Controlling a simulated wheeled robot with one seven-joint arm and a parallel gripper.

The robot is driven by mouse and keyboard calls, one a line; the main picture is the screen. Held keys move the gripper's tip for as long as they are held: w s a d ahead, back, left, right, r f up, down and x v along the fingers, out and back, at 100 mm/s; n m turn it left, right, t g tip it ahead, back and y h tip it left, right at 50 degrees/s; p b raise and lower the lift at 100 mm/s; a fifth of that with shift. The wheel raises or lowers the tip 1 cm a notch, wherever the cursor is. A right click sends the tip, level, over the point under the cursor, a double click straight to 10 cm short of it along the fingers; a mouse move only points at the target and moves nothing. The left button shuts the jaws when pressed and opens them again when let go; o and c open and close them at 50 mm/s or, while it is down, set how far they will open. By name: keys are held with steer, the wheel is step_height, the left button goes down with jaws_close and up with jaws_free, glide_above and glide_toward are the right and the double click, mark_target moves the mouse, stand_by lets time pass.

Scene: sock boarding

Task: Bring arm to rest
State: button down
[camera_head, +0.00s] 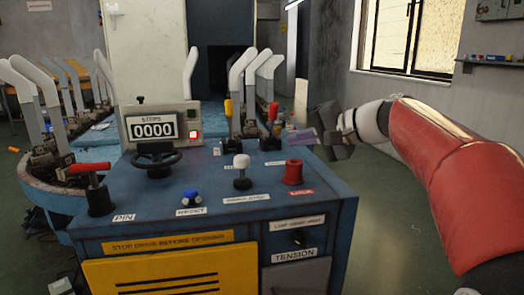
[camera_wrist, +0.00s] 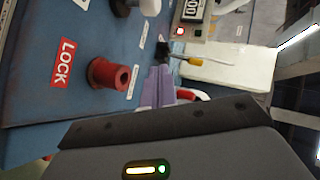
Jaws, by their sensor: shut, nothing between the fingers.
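My red and white arm reaches in from the right in the head view. My gripper (camera_head: 298,137) has purple fingers and hangs in the air off the right edge of the blue control console (camera_head: 225,192). In the wrist view my gripper (camera_wrist: 157,85) shows its purple fingers shut together with nothing between them. They appear in front of the console top, apart from the red cylindrical LOCK knob (camera_wrist: 112,75). The knob also shows in the head view (camera_head: 293,172), below and left of the arm.
The console carries a black handwheel (camera_head: 157,160), a white-topped lever (camera_head: 242,170), a blue knob (camera_head: 191,197), a red-handled lever (camera_head: 96,180) and yellow and red levers behind. White sock forms (camera_head: 239,75) stand beyond. Open floor lies right of the console.

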steer(key=s+f+h, duration=0.1)
steer(key=s+f, duration=0.2)
steer(key=s, duration=0.1)
steer(key=s+f+n+g+h, duration=0.1)
steer(key=s+f+h, duration=0.1)
steer(key=s+f, duration=0.1)
steer(key=s+f+h, duration=0.1)
steer(key=s+f, duration=0.2)
steer(key=s, duration=0.1)
steer(key=shift+s+a+f+g+h, duration=0.3)
steer(key=shift+s+a+g, duration=0.05)
steer(key=shift+a+g, duration=0.05)
steer(key=s+d+f+n+h, duration=0.2)
steer(key=s+d+f+h, duration=0.1)
steer(key=s+f, duration=0.4)
steer(key=s+d+f+n+h, duration=0.2)
steer(key=s+d+f, duration=0.3)
steer(key=s+f, duration=0.3)
steer(key=shift+s+g+h, duration=0.4)
steer(key=shift+s+h, duration=0.2)
steer(key=shift+s, duration=0.45)
